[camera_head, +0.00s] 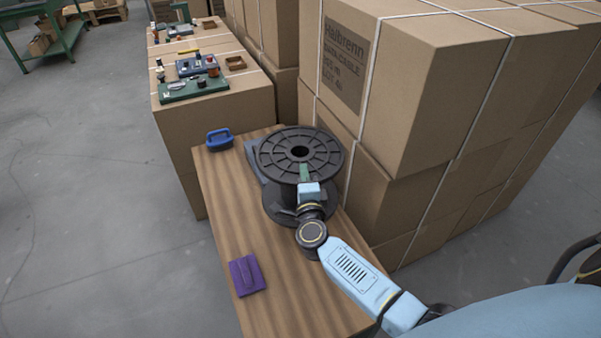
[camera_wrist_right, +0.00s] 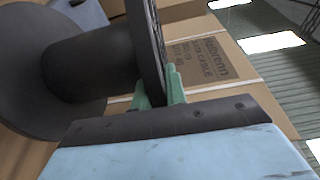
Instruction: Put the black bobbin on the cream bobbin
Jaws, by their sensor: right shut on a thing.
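The black bobbin (camera_head: 290,143) stands upright on the wooden table, its round spoked top flange facing up. In the right wrist view the black bobbin (camera_wrist_right: 85,68) fills the left side, with its core and both flanges showing. My right gripper (camera_head: 304,173) has its green fingers on the near edge of the top flange. In the right wrist view the gripper (camera_wrist_right: 158,90) is shut on that flange, one finger on each side. No cream bobbin shows in either view. My left gripper is not in view.
A grey-blue flat thing (camera_head: 253,162) lies partly under or behind the bobbin. The wooden table (camera_head: 220,210) also bears a blue handled item (camera_head: 219,139) and a purple block (camera_head: 246,275). Stacked cartons (camera_head: 420,90) stand close on the right. The table's left-middle part is clear.

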